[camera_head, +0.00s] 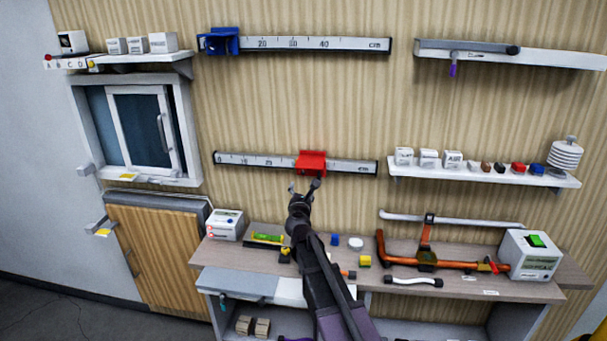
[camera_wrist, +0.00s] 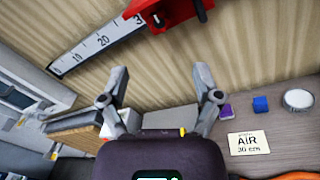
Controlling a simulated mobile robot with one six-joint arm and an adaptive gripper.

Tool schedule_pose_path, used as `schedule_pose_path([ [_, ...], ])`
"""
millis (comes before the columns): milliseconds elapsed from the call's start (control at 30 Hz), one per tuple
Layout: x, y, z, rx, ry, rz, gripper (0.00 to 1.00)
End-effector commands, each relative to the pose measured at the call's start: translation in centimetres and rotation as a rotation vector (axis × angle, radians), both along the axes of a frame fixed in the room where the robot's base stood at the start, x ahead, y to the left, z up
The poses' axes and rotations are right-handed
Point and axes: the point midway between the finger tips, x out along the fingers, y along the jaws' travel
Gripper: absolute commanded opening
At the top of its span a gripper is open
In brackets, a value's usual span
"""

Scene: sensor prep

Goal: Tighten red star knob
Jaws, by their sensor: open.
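A red slider (camera_head: 311,163) sits on the lower wall-mounted ruler rail (camera_head: 240,160). The slider also shows at the top of the wrist view (camera_wrist: 180,12), cut off by the edge. My gripper (camera_head: 304,186) is just below the slider in the head view, fingers pointing up. In the wrist view my gripper (camera_wrist: 162,78) has its fingers wide apart with nothing between them, and the slider lies beyond the fingertips, apart from them.
A workbench (camera_head: 375,290) below holds a white box (camera_head: 226,224), small coloured blocks, an orange clamp-like frame (camera_head: 430,262) and another box device (camera_head: 530,255). A white shelf (camera_head: 560,180) with small items stands right of the rail. A blue slider (camera_head: 222,42) sits on the upper rail.

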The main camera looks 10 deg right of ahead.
Motion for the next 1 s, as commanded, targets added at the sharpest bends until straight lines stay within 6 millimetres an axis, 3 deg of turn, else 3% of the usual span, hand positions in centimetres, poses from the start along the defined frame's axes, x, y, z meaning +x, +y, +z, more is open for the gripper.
schedule_pose_path([
  [700, 10.2, -2.1, 0.0, 0.001, 0.000, 0.000, 0.82],
  [1000, 12.2, -2.5, 0.0, 0.001, -0.001, 0.001, 0.82],
])
